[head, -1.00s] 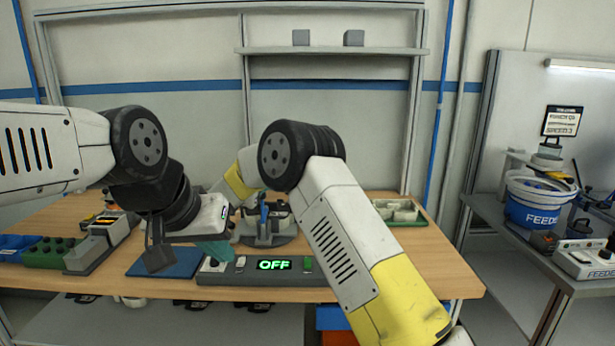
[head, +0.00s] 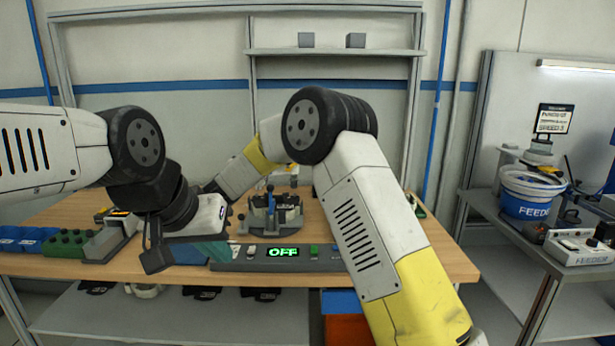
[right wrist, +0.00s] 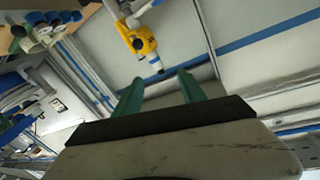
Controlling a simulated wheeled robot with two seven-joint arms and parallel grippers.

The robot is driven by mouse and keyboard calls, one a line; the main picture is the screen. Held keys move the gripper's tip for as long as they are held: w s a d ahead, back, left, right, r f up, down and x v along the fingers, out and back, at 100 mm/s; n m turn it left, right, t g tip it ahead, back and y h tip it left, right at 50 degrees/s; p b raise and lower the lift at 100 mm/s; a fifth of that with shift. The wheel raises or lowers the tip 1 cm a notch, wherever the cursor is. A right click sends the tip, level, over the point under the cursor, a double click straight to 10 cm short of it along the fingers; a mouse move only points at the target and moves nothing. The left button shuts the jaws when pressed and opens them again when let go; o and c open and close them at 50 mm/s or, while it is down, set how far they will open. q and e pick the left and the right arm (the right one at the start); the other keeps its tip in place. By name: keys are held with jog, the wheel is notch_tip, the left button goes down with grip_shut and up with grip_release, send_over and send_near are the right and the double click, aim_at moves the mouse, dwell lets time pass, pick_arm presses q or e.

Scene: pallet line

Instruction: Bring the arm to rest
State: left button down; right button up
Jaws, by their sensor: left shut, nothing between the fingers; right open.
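My left gripper (head: 212,252) comes in from the left in the head view. Its teal fingers are shut and empty, low in front of the bench, beside the control box with the green OFF display (head: 283,252). My right arm rises from the lower right, bends at a black elbow and reaches back to the left over the bench. Its hand is hidden behind my left wrist in the head view. In the right wrist view, my right gripper (right wrist: 159,90) shows two teal fingers spread apart with nothing between them.
A round grey fixture (head: 272,217) stands on the wooden bench (head: 440,262) behind the control box. Green and blue bins (head: 66,243) sit at the left. A blue and white feeder bucket (head: 530,195) stands on the right-hand table. Wall space above the bench is open below the shelf (head: 335,52).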

jog(key=s+d+r+n+y, duration=0.3)
jog(key=d+r+y, duration=0.25)
jog(key=r, duration=0.55)
jog(key=s+d+r+n+g+y, duration=0.2)
jog(key=s+d+n+g+y, duration=0.15)
jog(key=s+d, duration=0.45)
jog(key=s+d+f+g+h, duration=0.1)
jog(key=s+d+f, duration=0.3)
jog(key=s, duration=0.7)
jog(key=s+d+f+g+h, duration=0.1)
jog(key=s+d+f+g, duration=0.3)
jog(key=s, duration=0.7)
jog(key=s+d+f+g+h, duration=0.1)
jog(key=s+d+f+g, duration=0.1)
jog(key=s+d+f, duration=0.4)
jog(key=s+d, duration=0.1)
jog(key=s, duration=0.4)
jog(key=shift+s+g, duration=0.35)
